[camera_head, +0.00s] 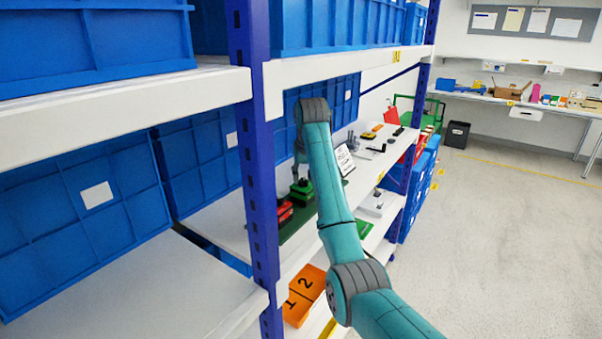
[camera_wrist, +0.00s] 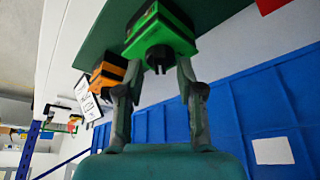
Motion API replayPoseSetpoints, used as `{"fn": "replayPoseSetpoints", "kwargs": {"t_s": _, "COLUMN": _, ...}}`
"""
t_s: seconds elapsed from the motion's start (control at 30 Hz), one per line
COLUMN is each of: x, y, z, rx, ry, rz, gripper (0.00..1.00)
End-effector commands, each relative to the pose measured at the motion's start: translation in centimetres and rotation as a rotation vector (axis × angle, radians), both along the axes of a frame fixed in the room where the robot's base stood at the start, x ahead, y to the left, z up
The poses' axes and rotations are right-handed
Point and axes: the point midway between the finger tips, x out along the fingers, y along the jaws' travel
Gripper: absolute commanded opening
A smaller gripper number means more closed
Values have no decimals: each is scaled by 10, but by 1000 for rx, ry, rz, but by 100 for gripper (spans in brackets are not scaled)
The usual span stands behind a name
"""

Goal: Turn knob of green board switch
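The green switch (camera_head: 302,193) with a dark knob stands on a dark green board (camera_head: 297,224) on the shelf. In the wrist view the green switch (camera_wrist: 176,38) is at the top centre, its black knob (camera_wrist: 159,56) pointing toward my gripper. My gripper (camera_wrist: 159,66) is open, with one finger on each side of the knob and gaps visible between. Whether a fingertip touches the switch body cannot be told. In the head view my gripper (camera_head: 299,168) is above the green switch, partly hidden by my arm.
A red switch (camera_head: 284,211) sits nearer on the same board. An orange switch (camera_wrist: 107,74) is beside the green one in the wrist view. Blue bins (camera_head: 205,163) stand behind, and a blue shelf post (camera_head: 258,170) rises at left. Small tools lie farther along the shelf.

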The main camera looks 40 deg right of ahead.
Motion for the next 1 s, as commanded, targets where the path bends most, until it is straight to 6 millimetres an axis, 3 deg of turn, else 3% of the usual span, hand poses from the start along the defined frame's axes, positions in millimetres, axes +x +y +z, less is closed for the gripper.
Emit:
{"fn": "replayPoseSetpoints", "kwargs": {"t_s": 0.27, "x": 0, "y": 0, "z": -2, "rx": 0, "ry": -1, "rz": 0, "gripper": 38}}
{"fn": "replayPoseSetpoints", "kwargs": {"t_s": 0.4, "x": 0, "y": 0, "z": -2, "rx": 0, "ry": -1, "rz": 0, "gripper": 2}}
{"fn": "replayPoseSetpoints", "kwargs": {"t_s": 0.43, "x": 0, "y": 0, "z": -2, "rx": 0, "ry": -1, "rz": 0, "gripper": 0}}
{"fn": "replayPoseSetpoints", "kwargs": {"t_s": 0.77, "x": 0, "y": -1, "z": -2, "rx": 1, "ry": 0, "rz": 16, "gripper": 0}}
{"fn": "replayPoseSetpoints", "kwargs": {"t_s": 1.0, "x": -1, "y": -2, "z": -2, "rx": 0, "ry": 0, "rz": 118, "gripper": 0}}
